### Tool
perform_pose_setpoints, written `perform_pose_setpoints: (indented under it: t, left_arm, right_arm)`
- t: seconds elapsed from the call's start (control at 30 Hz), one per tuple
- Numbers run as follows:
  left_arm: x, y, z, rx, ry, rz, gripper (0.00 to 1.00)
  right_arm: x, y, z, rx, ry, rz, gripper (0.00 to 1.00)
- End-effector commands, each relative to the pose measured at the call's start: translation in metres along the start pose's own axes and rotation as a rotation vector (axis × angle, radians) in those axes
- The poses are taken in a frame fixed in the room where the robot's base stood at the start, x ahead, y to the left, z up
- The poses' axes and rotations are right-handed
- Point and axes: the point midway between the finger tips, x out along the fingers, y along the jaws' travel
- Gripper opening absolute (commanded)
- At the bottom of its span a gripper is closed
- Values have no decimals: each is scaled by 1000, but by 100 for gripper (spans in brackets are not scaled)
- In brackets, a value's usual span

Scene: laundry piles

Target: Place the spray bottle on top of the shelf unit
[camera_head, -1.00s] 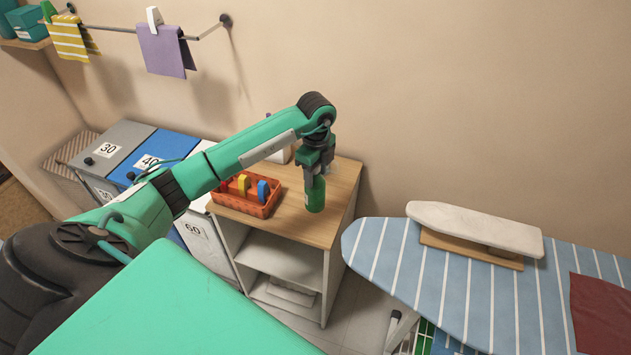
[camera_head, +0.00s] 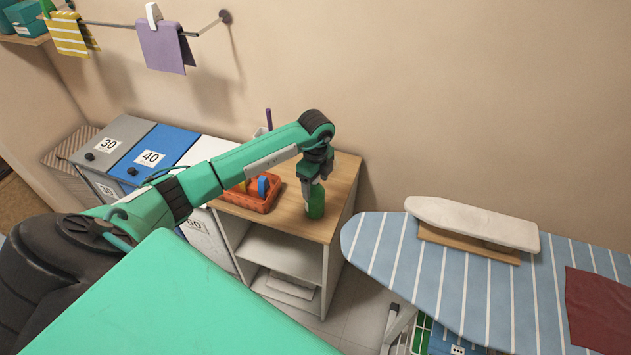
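The green spray bottle (camera_head: 316,203) stands upright at the wooden top of the shelf unit (camera_head: 290,222), near its front right part. My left gripper (camera_head: 316,182) points down over the bottle from above, with its fingers at the bottle's upper part. The gripper and arm hide the bottle's head, and I cannot tell whether the fingers still grip it. My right gripper is not in view.
An orange basket (camera_head: 248,200) with colored items sits on the shelf top, left of the bottle. Numbered bins (camera_head: 150,158) stand to the left. A striped ironing board (camera_head: 440,270) with a small sleeve board (camera_head: 475,222) is at the right.

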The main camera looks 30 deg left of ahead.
Motion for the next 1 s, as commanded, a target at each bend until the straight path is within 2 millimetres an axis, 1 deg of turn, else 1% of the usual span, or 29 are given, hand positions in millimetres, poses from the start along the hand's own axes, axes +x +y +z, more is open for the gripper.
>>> perform_pose_setpoints:
  t: [0.27,0.37,0.47,0.7,0.8,0.9,1.0]
  left_arm:
    - [-3,0,0,0,0,0,69]
    - [-10,-1,0,0,-1,-3,69]
    - [-26,-1,1,1,-2,-4,69]
    - [-79,-1,1,0,-2,-6,69]
    - [-97,-1,0,0,-1,-5,69]
    - [-110,-1,0,0,0,-2,69]
    - [-119,0,0,0,-1,-2,69]
  right_arm:
    - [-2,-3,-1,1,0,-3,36]
    - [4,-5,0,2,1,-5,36]
    - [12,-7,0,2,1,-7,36]
    - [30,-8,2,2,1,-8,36]
    - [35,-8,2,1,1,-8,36]
    - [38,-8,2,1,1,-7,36]
    - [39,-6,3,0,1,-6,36]
